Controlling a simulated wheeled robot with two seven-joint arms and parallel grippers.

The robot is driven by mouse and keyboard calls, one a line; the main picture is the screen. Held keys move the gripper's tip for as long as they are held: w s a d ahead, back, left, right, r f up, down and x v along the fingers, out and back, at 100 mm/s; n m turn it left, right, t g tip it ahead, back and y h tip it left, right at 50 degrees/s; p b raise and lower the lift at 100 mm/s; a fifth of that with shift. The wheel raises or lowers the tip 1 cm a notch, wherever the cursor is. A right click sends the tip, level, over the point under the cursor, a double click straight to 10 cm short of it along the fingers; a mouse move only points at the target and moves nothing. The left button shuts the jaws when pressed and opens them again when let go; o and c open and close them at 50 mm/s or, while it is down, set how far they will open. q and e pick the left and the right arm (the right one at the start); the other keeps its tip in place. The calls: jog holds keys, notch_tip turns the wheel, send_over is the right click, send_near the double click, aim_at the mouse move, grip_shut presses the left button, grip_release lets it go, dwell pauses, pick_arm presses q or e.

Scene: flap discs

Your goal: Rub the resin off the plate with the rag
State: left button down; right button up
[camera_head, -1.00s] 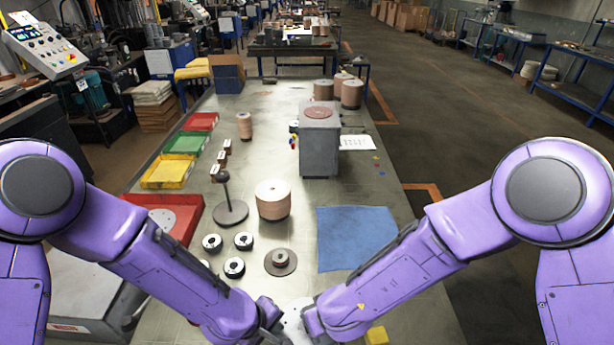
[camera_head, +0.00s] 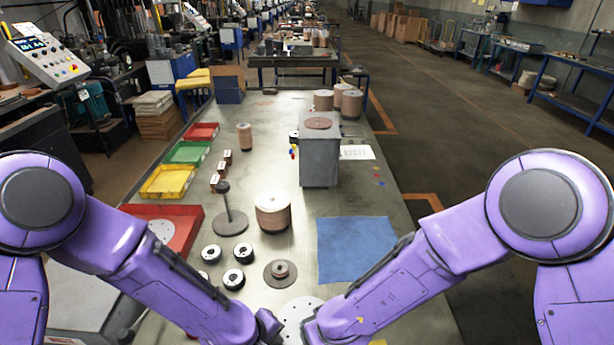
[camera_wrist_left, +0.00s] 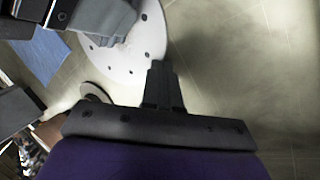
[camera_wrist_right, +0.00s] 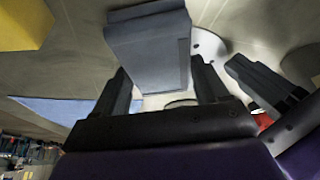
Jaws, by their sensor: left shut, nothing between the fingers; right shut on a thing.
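The plate is a white round disc (camera_head: 297,312) with small holes, flat on the bench at the near edge of the head view. It also shows in the left wrist view (camera_wrist_left: 140,50). My right gripper (camera_wrist_right: 162,82) is shut on the rag (camera_wrist_right: 150,45), a grey-blue folded pad. In the left wrist view the rag (camera_wrist_left: 100,20) lies over the plate, seemingly touching it. My left gripper (camera_wrist_left: 162,75) is shut and empty, beside the plate's left side in the head view. I cannot make out resin; the rag and arms hide part of the plate.
A blue mat (camera_head: 354,248) lies right of a brown disc on a hub (camera_head: 281,273). Several black-and-white rings (camera_head: 234,279), a post on a round base (camera_head: 229,222) and a red tray (camera_head: 185,235) stand left. A yellow block (camera_wrist_right: 25,25) is near my right gripper.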

jog(key=shift+s+d+r, duration=0.1)
jog(key=shift+s+d, duration=0.05)
jog(key=shift+s, duration=1.7)
jog(key=shift+w, duration=1.8)
jog(key=shift+w+a, duration=0.2)
jog(key=shift+w, duration=0.75)
jog(key=shift+w+a, duration=0.15)
jog(key=shift+w, duration=0.75)
notch_tip(320, 180, up, 6)
jog(key=shift+r, duration=0.1)
jog(key=shift+d+r, duration=0.1)
jog(key=shift+r, duration=0.25)
